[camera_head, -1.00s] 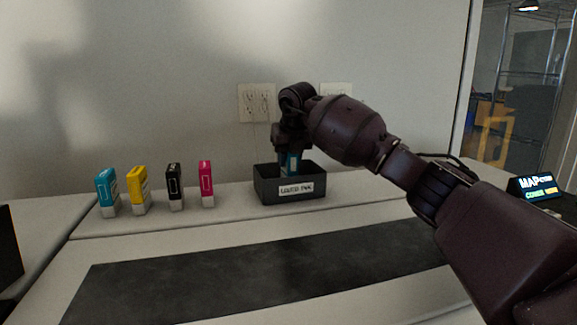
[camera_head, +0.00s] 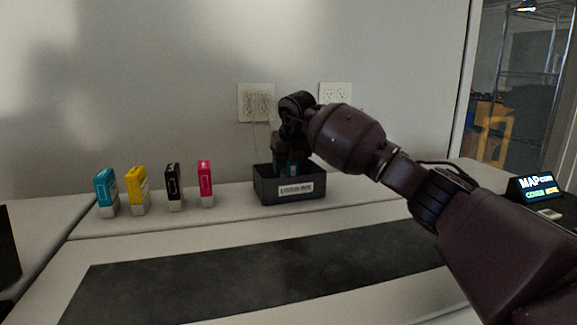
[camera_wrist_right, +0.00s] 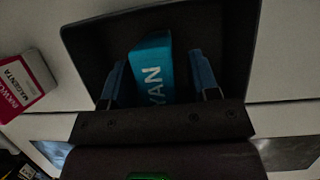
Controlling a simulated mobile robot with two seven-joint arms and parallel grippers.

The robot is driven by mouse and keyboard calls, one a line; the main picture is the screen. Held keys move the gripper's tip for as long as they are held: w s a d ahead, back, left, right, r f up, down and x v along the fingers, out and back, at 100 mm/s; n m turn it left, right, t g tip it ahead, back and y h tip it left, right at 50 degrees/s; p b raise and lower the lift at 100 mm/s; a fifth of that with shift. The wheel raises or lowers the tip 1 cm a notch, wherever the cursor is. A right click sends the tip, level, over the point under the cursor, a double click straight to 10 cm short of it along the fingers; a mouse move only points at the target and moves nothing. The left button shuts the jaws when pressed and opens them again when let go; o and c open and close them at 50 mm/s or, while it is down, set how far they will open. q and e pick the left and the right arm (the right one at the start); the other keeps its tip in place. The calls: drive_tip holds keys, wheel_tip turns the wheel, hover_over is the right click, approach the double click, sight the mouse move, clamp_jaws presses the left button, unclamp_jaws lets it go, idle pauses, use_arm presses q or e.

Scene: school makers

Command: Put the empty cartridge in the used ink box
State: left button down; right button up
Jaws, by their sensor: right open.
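The dark used ink box (camera_head: 264,188) stands at the back of the counter with a white label on its front. My right gripper (camera_head: 290,166) reaches down into it. In the right wrist view a cyan cartridge (camera_wrist_right: 152,66) lies inside the box (camera_wrist_right: 88,35), between the fingers of my right gripper (camera_wrist_right: 158,78). The fingers are open, with gaps on both sides of the cartridge. In the head view the cartridge is hidden by the box wall and gripper. My left gripper is not in view.
Cyan (camera_head: 106,192), yellow (camera_head: 138,190), black (camera_head: 174,187) and magenta (camera_head: 206,183) cartridges stand in a row left of the box. A dark mat (camera_head: 250,268) lies in front. A lit sign (camera_head: 536,187) stands at the right. Wall outlets are behind.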

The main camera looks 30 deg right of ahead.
drive_tip(key=d+p+v, duration=0.1)
drive_tip(key=p+v, duration=0.1)
drive_tip(key=v, duration=1)
drive_tip(key=shift+a, duration=0.45)
